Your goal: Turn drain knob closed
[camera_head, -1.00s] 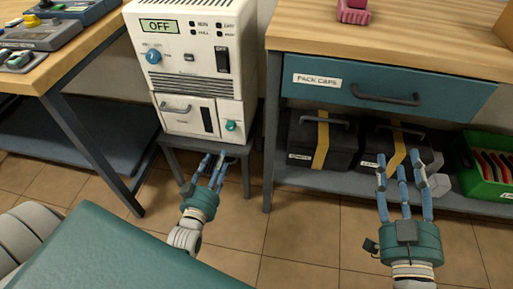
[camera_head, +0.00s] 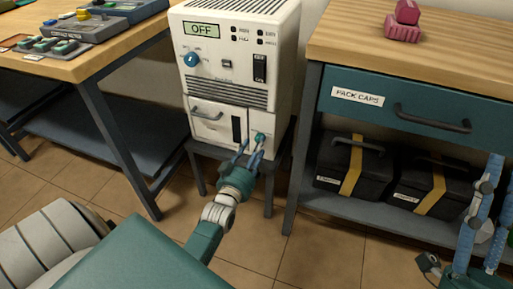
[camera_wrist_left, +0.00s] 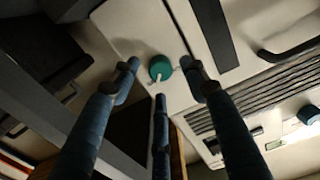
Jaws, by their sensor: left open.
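The drain knob (camera_head: 260,138) is a small round teal knob on the lower right front panel of the white unit (camera_head: 236,75). In the left wrist view the knob (camera_wrist_left: 160,68) shows whole, with a small pale mark on its face. My left gripper (camera_head: 250,155) is open, its fingertips close to the knob. In the left wrist view the fingers spread around the knob, with no clear contact visible. My right gripper (camera_head: 493,185) is open and empty at the right edge, partly cut off, in front of the drawer bench.
The unit's display (camera_head: 202,30) reads OFF; it has a blue dial (camera_head: 191,60) and a black switch (camera_head: 260,68). It stands on a low grey stand (camera_head: 220,152) between two benches. Black cases (camera_head: 352,165) sit on the right bench's shelf, under the PACK CAPS drawer (camera_head: 400,105).

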